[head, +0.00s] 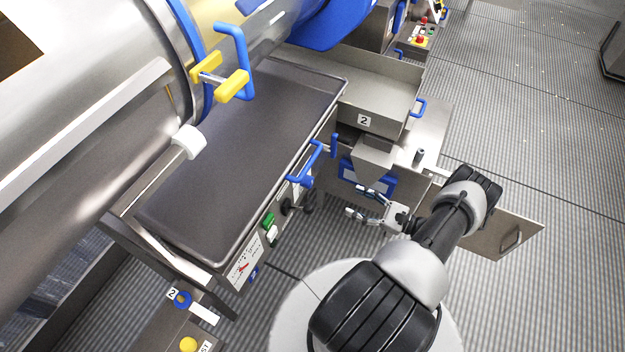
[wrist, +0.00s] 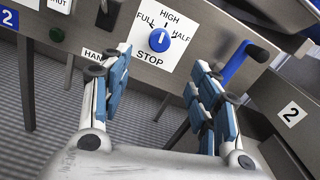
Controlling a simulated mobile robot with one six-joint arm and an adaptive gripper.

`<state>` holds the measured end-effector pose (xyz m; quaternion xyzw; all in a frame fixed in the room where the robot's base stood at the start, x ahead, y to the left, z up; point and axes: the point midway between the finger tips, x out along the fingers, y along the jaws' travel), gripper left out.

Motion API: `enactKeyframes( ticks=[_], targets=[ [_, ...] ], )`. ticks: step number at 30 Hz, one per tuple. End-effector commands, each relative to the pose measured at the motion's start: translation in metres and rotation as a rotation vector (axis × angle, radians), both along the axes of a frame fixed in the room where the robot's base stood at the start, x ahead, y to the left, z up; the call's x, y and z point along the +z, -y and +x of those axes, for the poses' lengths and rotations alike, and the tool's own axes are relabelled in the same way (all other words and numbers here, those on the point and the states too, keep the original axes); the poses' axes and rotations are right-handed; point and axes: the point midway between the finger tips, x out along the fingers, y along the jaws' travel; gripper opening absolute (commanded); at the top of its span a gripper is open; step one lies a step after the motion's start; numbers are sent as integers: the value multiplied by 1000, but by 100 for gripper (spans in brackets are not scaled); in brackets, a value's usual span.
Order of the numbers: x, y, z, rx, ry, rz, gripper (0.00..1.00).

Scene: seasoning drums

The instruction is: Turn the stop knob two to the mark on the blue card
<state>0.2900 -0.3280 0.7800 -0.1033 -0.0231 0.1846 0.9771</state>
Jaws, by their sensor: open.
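The blue stop knob (wrist: 156,39) is on a white dial plate marked FULL, HIGH, HALF and STOP, on the grey panel in the wrist view. A pale line shows on the knob, near its right side; its exact direction is hard to tell. In the head view my gripper (head: 363,203) is beside the machine.
A tray with a 2 label (head: 364,120) stands behind. A cabinet door (head: 508,232) stands open at right.

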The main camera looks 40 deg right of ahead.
Motion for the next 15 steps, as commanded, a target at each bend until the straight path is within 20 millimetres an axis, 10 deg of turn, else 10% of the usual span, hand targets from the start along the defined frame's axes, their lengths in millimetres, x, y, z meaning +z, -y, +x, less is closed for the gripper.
enactKeyframes(
  ticks=[15],
  targets=[
    [-1, -26, 66, 24, 21, -75, 56]
  ],
)
